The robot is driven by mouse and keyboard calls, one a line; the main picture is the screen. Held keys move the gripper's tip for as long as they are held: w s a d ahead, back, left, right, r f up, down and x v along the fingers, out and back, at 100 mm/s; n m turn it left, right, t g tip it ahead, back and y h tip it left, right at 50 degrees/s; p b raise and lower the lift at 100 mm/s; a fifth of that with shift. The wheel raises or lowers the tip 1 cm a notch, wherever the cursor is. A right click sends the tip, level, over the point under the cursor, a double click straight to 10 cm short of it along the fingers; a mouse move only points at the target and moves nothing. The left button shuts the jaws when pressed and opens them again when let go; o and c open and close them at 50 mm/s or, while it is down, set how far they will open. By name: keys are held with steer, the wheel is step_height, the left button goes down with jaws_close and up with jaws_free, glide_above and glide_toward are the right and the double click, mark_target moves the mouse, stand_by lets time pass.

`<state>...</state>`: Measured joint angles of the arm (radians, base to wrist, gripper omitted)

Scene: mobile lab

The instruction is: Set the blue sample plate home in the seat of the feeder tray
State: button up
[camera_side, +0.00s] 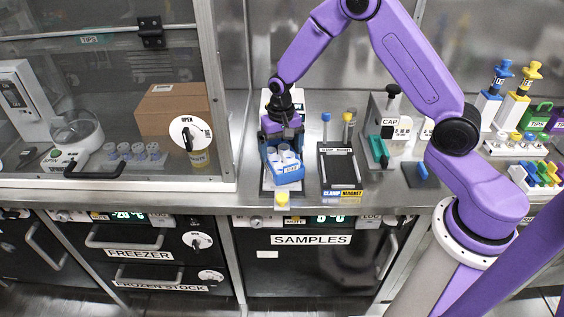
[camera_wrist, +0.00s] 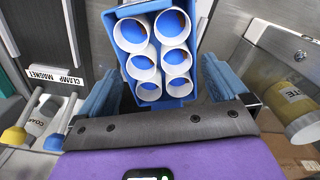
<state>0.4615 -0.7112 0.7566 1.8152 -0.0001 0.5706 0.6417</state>
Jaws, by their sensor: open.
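The blue sample plate (camera_side: 289,178) holds several white tubes and looks tilted in the side view. It lies over a pale narrow base on the steel bench, which may be the feeder tray (camera_side: 268,185); the plate and gripper hide most of that base and any seat. My gripper (camera_side: 279,143) is right behind and above the plate, pointing down. In the wrist view the plate (camera_wrist: 158,93) lies just beyond and between the blue fingers of my gripper (camera_wrist: 163,92), which are open. I cannot tell whether either finger touches it.
A black-framed clamp-magnet stand (camera_side: 341,168) is close to the right. A yellow knob (camera_side: 283,199) is at the bench's front edge. A glass-fronted cabinet (camera_side: 120,100) stands to the left. A CAP stand (camera_side: 385,135) and pipettes (camera_side: 495,95) are farther right.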

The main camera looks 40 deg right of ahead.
mark_target(281, 155)
steer(key=shift+f, duration=1.55)
steer(key=c, duration=0.8)
steer(key=shift+r, duration=0.15)
